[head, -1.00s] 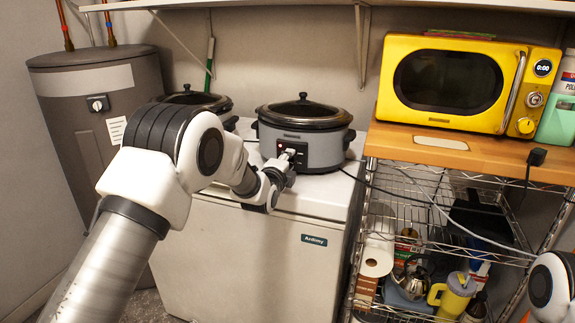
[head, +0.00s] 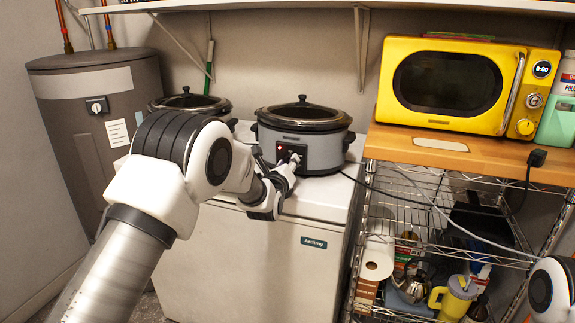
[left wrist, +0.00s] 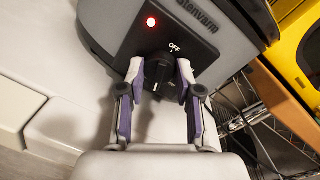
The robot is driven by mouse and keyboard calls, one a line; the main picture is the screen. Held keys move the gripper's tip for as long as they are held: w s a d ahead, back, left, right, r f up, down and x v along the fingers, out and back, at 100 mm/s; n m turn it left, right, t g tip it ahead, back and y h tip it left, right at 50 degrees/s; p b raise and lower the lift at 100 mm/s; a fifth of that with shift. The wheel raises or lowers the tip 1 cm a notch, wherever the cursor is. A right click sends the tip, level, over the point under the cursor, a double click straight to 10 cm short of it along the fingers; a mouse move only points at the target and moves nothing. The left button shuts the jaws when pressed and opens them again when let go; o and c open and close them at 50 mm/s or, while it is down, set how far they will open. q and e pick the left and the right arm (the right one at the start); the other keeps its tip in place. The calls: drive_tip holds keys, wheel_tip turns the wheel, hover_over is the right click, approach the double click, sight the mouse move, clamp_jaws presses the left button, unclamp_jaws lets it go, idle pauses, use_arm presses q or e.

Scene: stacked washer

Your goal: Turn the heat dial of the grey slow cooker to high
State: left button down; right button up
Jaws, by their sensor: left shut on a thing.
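The grey slow cooker (head: 318,150) with a black lid stands on the white chest freezer. Its black front panel (left wrist: 143,28) carries a lit red light, the word OFF and the black heat dial (left wrist: 158,72). My left gripper (head: 294,162) reaches the panel from the front. In the left wrist view its purple-padded fingers (left wrist: 160,75) are shut on the dial, one on each side. A white mark on the dial points toward the bottom of that view, away from OFF. A small label by the right finger is partly hidden. My right gripper is out of view.
A second dark slow cooker (head: 190,103) stands at the back left on the freezer (head: 255,260). A water heater (head: 95,110) is at left. A yellow microwave (head: 465,85) sits on a wood-topped wire rack (head: 500,155) at right. A shelf hangs overhead.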

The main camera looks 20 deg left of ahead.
use_arm(q)
drive_tip(key=shift+m, duration=1.9)
drive_tip(key=c, duration=0.8)
unclamp_jaws()
drive_tip(key=shift+f, duration=0.1)
drive_tip(key=shift+o, duration=0.2)
drive_tip(key=shift+s, duration=0.1)
drive_tip(key=s, duration=1.1)
drive_tip(key=shift+s+d, duration=0.35)
drive_tip(key=shift+s, duration=0.05)
